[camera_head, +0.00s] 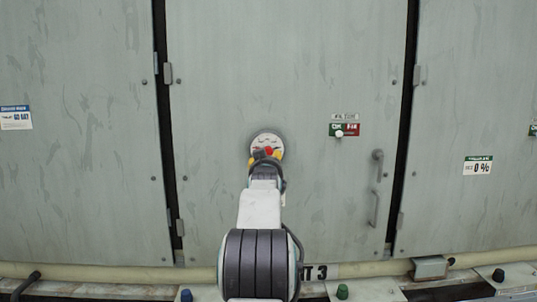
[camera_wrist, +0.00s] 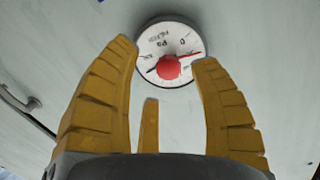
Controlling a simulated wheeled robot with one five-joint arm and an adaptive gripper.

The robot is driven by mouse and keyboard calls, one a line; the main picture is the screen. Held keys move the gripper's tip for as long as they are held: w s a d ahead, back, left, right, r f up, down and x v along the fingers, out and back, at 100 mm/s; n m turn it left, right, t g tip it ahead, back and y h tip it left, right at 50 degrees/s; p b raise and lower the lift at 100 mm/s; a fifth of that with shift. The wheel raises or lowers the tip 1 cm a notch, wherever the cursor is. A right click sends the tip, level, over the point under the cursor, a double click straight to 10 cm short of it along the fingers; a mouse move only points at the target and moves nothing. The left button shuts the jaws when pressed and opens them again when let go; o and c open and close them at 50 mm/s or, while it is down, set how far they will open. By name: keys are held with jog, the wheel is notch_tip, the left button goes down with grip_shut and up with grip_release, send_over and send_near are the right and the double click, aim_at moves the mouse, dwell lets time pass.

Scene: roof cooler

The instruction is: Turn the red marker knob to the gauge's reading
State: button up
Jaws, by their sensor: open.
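The round white gauge (camera_head: 267,143) is on the middle grey-green panel. In the wrist view the gauge (camera_wrist: 158,43) shows at the top, with "Pa" on its dial, which appears upside down. The red knob (camera_wrist: 168,67) sits at its centre. A red pointer reaches right from it, and a dark needle shows to its left. The knob also shows as a red spot in the head view (camera_head: 268,152). My gripper (camera_wrist: 165,62) has yellow fingers spread open. The fingertips lie on either side of the knob, and I cannot tell whether they touch the dial. My arm hides the gauge's lower part in the head view.
A red and green switch plate (camera_head: 345,130) with a white knob is right of the gauge. A door handle (camera_head: 376,188) stands out further right. Dark gaps separate the panels. A pale pipe (camera_head: 130,273) runs along the bottom.

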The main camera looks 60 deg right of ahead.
aim_at(268, 152)
jog(key=d+r+m+p, duration=0.1)
jog(key=m+p, duration=0.1)
jog(key=w+d+m+p, duration=0.1)
jog(key=m, duration=0.1)
jog(key=w+d+r+m+p, duration=0.1)
jog(key=d+m+p, duration=0.1)
jog(key=m, duration=0.1)
jog(key=shift+r+h+p, duration=0.3)
jog(key=shift+h+p, duration=0.05)
jog(key=shift+h, duration=0.05)
jog(key=shift+p+x, duration=0.45)
jog(key=shift+x, duration=0.7)
jog(key=shift+f, duration=0.15)
jog(key=shift+c, duration=0.4)
grip_shut()
jog(key=shift+b, duration=0.3)
